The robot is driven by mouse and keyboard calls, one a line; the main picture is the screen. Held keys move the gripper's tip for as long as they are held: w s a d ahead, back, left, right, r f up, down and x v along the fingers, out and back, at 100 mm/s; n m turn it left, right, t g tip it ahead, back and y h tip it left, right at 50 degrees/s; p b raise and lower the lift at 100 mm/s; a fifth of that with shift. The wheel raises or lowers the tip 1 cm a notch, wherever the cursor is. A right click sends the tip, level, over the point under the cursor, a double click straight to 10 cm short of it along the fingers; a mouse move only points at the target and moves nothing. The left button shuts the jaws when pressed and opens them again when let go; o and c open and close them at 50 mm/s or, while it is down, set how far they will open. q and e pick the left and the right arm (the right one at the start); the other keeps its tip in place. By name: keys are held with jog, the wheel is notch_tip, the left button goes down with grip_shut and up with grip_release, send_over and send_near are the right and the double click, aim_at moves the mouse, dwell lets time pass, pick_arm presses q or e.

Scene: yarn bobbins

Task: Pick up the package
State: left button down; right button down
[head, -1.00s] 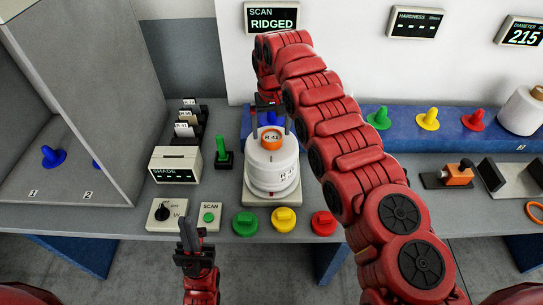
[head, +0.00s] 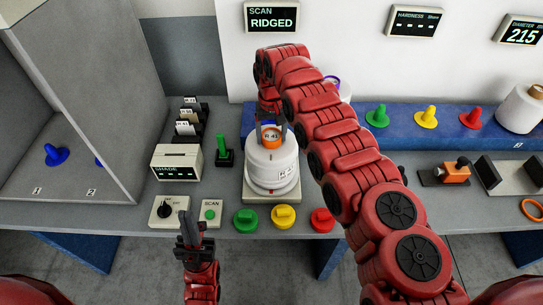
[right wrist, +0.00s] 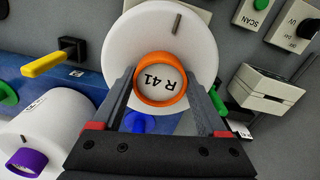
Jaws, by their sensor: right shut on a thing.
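The package is a white yarn bobbin (head: 271,168) with an orange core tube (head: 273,133) marked R 41. It stands upright on a pale square base (head: 285,194) at the table's middle. My right gripper (head: 271,128) reaches down from above, with its fingers on either side of the orange core. In the right wrist view, the fingers (right wrist: 166,84) flank the orange rim (right wrist: 161,78) over the white bobbin (right wrist: 119,43), shut on it. My left gripper (head: 192,226) hangs empty at the table's front edge by the SCAN button. Whether its jaws are open is unclear.
Green (head: 245,219), yellow (head: 283,217) and red (head: 322,220) knobs line the front edge. A SHADE box (head: 176,163) and a green-handled device (head: 223,150) stand left of the bobbin. Another white bobbin (head: 521,109) is on the blue shelf at right. The wall display (head: 272,18) reads RIDGED.

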jog(key=shift+r, duration=0.15)
jog(key=shift+w+r+b, duration=0.2)
jog(key=shift+r+b, duration=0.3)
jog(key=shift+r, duration=0.05)
notch_tip(320, 180, up, 4)
jog(key=shift+s+a+f+b, duration=0.1)
jog(key=shift+a+f+b, duration=0.1)
jog(key=shift+b, duration=0.65)
jog(key=shift+r+p, duration=0.4)
jog(key=shift+r, duration=0.2)
jog(key=shift+r+p, duration=0.3)
jog(key=shift+r, duration=0.4)
notch_tip(320, 180, up, 3)
jog(key=shift+d+f+p, duration=0.15)
jog(key=shift+p, duration=1.1)
